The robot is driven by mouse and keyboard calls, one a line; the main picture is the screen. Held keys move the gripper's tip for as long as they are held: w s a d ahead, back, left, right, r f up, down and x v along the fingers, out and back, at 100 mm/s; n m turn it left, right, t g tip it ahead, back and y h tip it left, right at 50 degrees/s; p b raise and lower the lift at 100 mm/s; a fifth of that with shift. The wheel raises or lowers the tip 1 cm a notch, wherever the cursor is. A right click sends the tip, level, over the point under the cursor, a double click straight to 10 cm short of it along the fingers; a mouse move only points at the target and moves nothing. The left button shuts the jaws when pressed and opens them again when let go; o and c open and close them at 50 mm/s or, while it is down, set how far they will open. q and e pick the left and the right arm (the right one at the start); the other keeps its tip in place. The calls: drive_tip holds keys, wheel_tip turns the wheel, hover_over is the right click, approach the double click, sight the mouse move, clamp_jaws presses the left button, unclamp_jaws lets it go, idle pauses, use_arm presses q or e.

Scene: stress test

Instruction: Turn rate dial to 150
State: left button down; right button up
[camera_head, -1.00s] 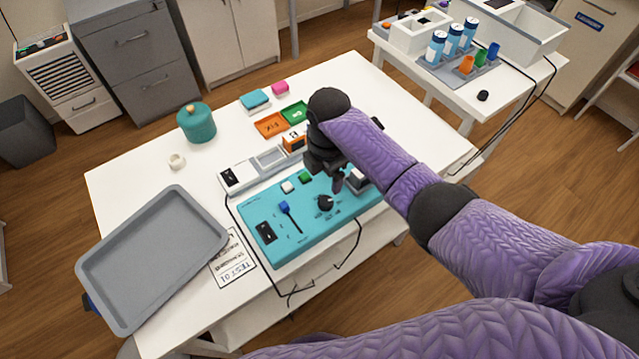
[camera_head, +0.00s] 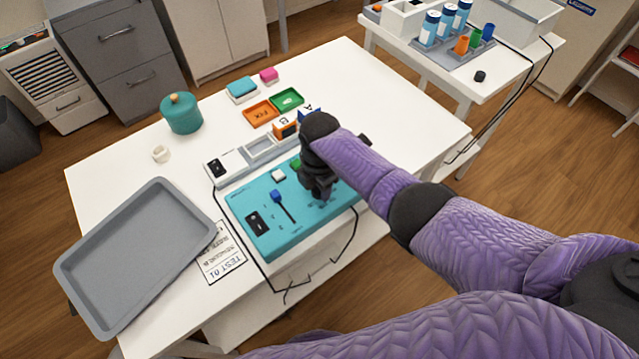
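The teal control panel (camera_head: 270,228) lies on the white table. It carries a blue-knobbed slider (camera_head: 276,196), a white button (camera_head: 278,175), a green button (camera_head: 296,164) and a black switch (camera_head: 257,222). My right gripper (camera_head: 322,200) points down over the panel's right part, where the black dial stood in view a second ago. The dial is now hidden behind or under the gripper, so its setting cannot be read. I cannot tell whether the fingers are open, shut or touching the dial. My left gripper is not in view.
A grey tray (camera_head: 135,255) and a TEST 01 sheet (camera_head: 222,254) lie left of the panel. Behind it are a grey device (camera_head: 219,168), orange (camera_head: 260,113) and green (camera_head: 287,99) trays and a teal pot (camera_head: 181,113). Black cables hang at the front edge.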

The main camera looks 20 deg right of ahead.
clamp_jaws()
